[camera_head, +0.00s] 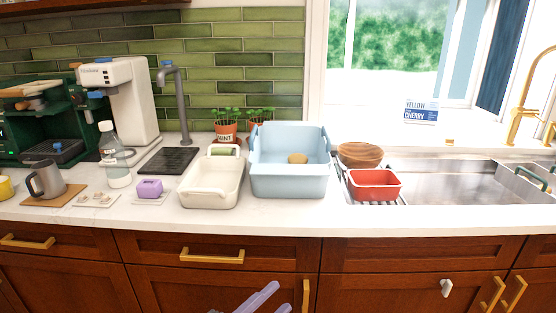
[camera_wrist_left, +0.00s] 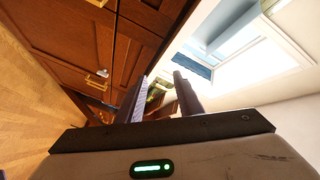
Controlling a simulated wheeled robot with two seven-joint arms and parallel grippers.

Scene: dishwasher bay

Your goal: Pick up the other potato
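A tan potato (camera_head: 298,158) lies inside the light blue tub (camera_head: 290,185) on the counter in the head view. No second potato can be made out. My left gripper (camera_head: 258,298) shows only as pale lavender fingers at the bottom edge of the head view, in front of the cabinets and below the counter, well away from the tub. In the left wrist view my left gripper (camera_wrist_left: 162,85) has its two fingers apart, with nothing held between them. My right gripper is not in view.
A cream tub (camera_head: 212,195) stands left of the blue tub. A red container (camera_head: 375,184) and wooden bowls (camera_head: 360,153) stand to its right, beside the sink (camera_head: 455,180). A purple block (camera_head: 150,188), mug (camera_head: 47,180) and bottle (camera_head: 113,155) are at left. The counter's front strip is clear.

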